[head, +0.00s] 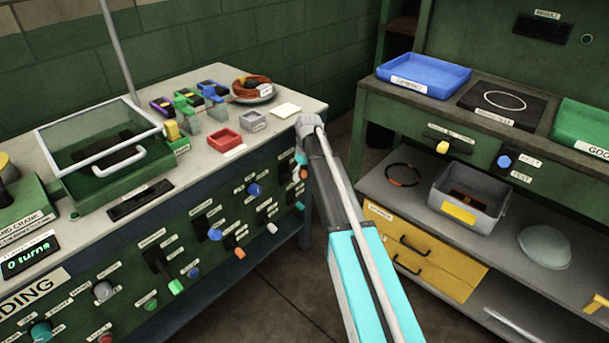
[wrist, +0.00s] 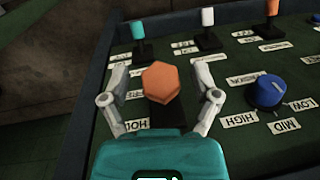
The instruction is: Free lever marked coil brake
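My gripper (wrist: 161,80) is open in the wrist view. One finger is on each side of an orange hexagonal lever knob (wrist: 161,84), with a gap on both sides. The knob's dark slot plate is under it, and the labels beside it are partly covered and upside down. I cannot read which lever is marked coil brake. In the head view my gripper (head: 304,153) is at the right end of the green bench panel, its fingertips mostly hidden. An orange knob (head: 303,173) shows just below it.
The wrist view also shows a teal lever (wrist: 138,29), a white lever (wrist: 207,18), another orange lever (wrist: 272,8) and a blue dial (wrist: 268,92) marked HIGH, MID, LOW. In the head view, red (head: 225,139) and grey (head: 253,121) trays stand on the bench top. A shelving bench (head: 365,105) is at right.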

